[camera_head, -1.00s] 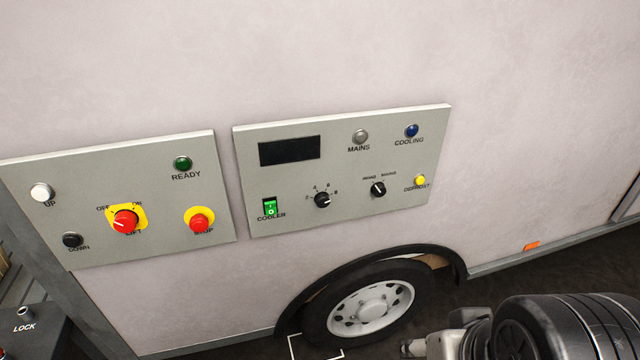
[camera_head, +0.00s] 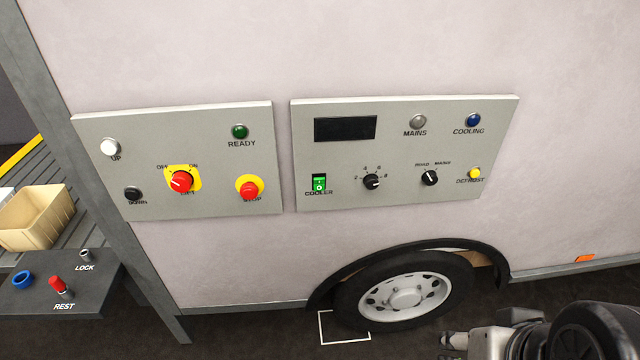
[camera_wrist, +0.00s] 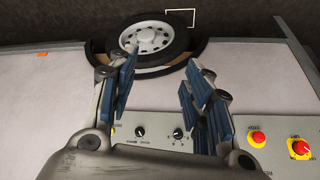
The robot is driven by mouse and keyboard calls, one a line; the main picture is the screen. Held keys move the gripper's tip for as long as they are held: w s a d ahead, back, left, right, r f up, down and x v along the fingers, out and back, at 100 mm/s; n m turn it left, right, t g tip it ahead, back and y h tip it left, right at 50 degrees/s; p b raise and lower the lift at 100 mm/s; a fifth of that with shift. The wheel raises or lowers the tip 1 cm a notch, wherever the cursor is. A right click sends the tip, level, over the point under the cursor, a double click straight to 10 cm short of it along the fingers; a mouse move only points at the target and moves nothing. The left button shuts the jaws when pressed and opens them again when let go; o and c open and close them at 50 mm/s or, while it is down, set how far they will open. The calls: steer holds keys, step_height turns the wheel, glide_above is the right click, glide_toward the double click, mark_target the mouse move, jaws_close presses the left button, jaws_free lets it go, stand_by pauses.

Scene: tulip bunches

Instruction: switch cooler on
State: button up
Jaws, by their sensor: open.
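The cooler switch (camera_head: 319,182) is a small green rocker above the COOLER label, at the lower left of the right-hand grey panel (camera_head: 300,150). That panel's display (camera_head: 345,129) is dark. My gripper (camera_wrist: 158,85) is open and empty in the wrist view, its blue-padded fingers spread apart in front of the vehicle wall. The cooler switch cannot be made out in the wrist view; the right finger covers part of the panel (camera_wrist: 160,150). In the head view my gripper (camera_head: 446,348) shows only partly, at the bottom right, well below the panel and apart from it.
Left of it, a second panel (camera_head: 215,150) carries a red lift knob (camera_head: 181,181) and red stop button (camera_head: 249,189). A mains knob (camera_head: 429,177) and numbered dial (camera_head: 372,181) are right of the switch. A wheel (camera_head: 405,298) is below. A shelf with a crate (camera_head: 37,217) stands left.

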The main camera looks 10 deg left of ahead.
jaws_close()
stand_by(0.3)
stand_by(1.3)
